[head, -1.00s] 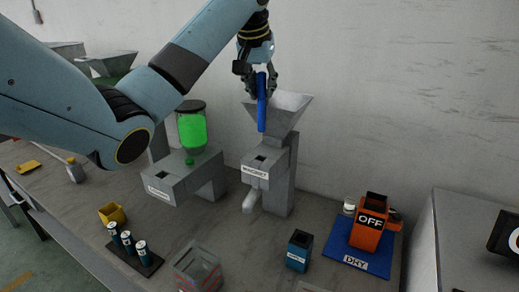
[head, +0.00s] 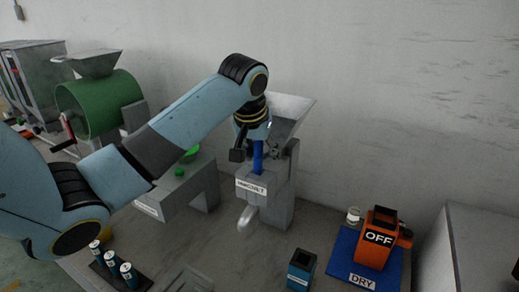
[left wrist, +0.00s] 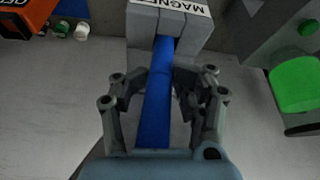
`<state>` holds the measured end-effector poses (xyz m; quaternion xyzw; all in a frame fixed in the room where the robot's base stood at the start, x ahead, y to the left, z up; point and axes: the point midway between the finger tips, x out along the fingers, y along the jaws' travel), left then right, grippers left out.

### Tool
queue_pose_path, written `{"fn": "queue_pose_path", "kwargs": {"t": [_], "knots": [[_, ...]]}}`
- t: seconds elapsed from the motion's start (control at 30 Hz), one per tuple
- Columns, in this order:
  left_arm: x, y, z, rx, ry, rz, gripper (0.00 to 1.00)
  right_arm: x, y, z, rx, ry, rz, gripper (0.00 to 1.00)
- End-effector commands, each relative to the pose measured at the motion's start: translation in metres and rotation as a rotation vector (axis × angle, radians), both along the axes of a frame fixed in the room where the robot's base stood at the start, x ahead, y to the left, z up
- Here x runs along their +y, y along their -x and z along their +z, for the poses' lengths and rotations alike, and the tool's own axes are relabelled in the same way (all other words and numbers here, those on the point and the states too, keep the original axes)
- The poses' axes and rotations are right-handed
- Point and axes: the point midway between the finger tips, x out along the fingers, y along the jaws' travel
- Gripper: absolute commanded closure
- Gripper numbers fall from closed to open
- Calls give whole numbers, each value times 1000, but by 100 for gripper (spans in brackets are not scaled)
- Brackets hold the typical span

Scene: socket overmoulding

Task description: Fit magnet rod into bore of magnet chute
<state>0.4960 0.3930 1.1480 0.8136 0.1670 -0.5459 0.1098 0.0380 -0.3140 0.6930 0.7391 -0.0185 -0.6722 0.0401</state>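The blue magnet rod (head: 258,156) stands roughly upright, its lower end at the top opening of the grey magnet chute (head: 280,192), which has a "MAGNET" label. In the left wrist view the rod (left wrist: 157,98) runs from my gripper to the square bore of the chute block (left wrist: 143,27). Its tip seems to be inside the bore mouth; how deep is hidden. My left gripper (head: 258,146) is shut on the rod above the chute; its fingers (left wrist: 158,88) lie on either side of it. My right gripper is not in view.
The chute's hopper (head: 290,108) rises close behind my left gripper. A grey stand with a green part (head: 190,156) is to the left. A blue bin (head: 301,268), an orange "OFF" box (head: 378,238) on a blue "DRY" mat (head: 345,243), and several batteries (head: 112,260) are on the bench.

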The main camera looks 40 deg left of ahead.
Motion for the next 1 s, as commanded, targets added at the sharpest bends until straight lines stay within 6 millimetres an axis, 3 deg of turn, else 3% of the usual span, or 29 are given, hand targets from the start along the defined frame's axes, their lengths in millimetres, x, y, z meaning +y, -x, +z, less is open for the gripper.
{"fn": "queue_pose_path", "kwargs": {"t": [0.1,0.27,0.47,0.8,1.0], "knots": [[4,0,0,0,-12,3,55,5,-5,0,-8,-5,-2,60],[4,-1,2,-6,-12,2,55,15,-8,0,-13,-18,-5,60],[3,0,12,-12,-14,1,55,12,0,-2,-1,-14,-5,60],[-8,25,78,-18,-17,-1,55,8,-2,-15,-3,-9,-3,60],[-13,37,108,-13,-15,0,55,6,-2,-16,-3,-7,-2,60]]}}
